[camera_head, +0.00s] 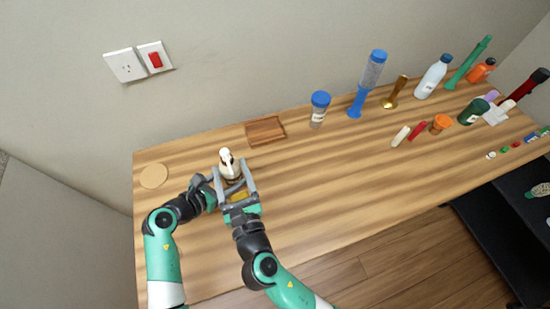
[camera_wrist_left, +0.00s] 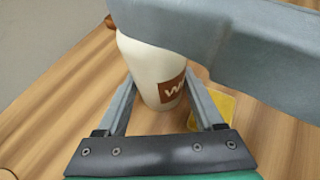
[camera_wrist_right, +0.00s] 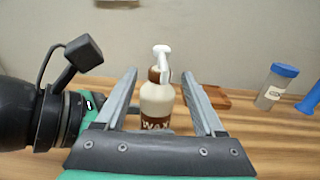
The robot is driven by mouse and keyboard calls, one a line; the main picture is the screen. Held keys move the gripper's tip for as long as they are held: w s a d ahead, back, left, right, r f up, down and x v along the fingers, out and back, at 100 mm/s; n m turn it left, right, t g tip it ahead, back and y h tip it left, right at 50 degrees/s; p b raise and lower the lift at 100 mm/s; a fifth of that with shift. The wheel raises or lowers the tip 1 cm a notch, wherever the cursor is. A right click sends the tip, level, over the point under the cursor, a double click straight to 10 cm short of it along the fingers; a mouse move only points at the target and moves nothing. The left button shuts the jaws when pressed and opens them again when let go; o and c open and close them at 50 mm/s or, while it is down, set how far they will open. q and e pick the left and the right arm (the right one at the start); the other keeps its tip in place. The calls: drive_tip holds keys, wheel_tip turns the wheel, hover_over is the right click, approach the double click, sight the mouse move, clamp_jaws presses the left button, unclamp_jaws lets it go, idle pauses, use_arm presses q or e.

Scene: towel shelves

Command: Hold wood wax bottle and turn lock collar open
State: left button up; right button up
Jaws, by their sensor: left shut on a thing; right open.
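The wood wax bottle (camera_head: 230,173) stands upright on the table, cream with a white spout on top. In the right wrist view the bottle (camera_wrist_right: 157,97) shows a brown collar under the spout and a brown label. My left gripper (camera_wrist_left: 158,85) is shut on the bottle's body, a finger on each side, with the label (camera_wrist_left: 173,89) facing the camera. My right gripper (camera_wrist_right: 162,80) is open, its fingers apart on both sides of the bottle's upper part. A right finger hides the bottle's top in the left wrist view.
A yellow square (camera_head: 240,196) lies under my right gripper. A wooden tray (camera_head: 265,130) is behind the bottle, and a round pale disc (camera_head: 153,176) lies at left. A blue-lidded jar (camera_head: 319,108) stands farther right. The front middle table is clear.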

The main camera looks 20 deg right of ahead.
drive_tip(key=s, duration=0.8)
drive_tip(key=w+r+m+y, duration=0.1)
drive_tip(key=w+m+y, duration=0.1)
drive_tip(key=w+m, duration=0.1)
drive_tip(key=w+d+r+m+t+y, duration=0.1)
drive_tip(key=w+r+m+y, duration=0.1)
drive_tip(key=w, duration=0.3)
drive_tip(key=w+d+r+m+y, duration=0.1)
drive_tip(key=w+r+m+y, duration=0.1)
drive_tip(key=w+m, duration=0.2)
drive_tip(key=shift+w+d+r+m+t, duration=0.1)
drive_tip(key=shift+w+r+m+t, duration=0.05)
drive_tip(key=shift+m+t, duration=0.2)
drive_tip(key=w+d+f+m+g+y, duration=0.2)
drive_tip(key=d+f+m+g+y, duration=0.3)
drive_tip(key=m+g+y, duration=0.25)
drive_tip(key=s+d+m+g+y, duration=0.3)
drive_tip(key=s+d+m+g, duration=0.1)
drive_tip(key=s+m+g, duration=0.1)
drive_tip(key=shift+s+f+g, duration=0.35)
drive_tip(key=shift+s+g, duration=0.05)
drive_tip(key=shift+s, duration=0.35)
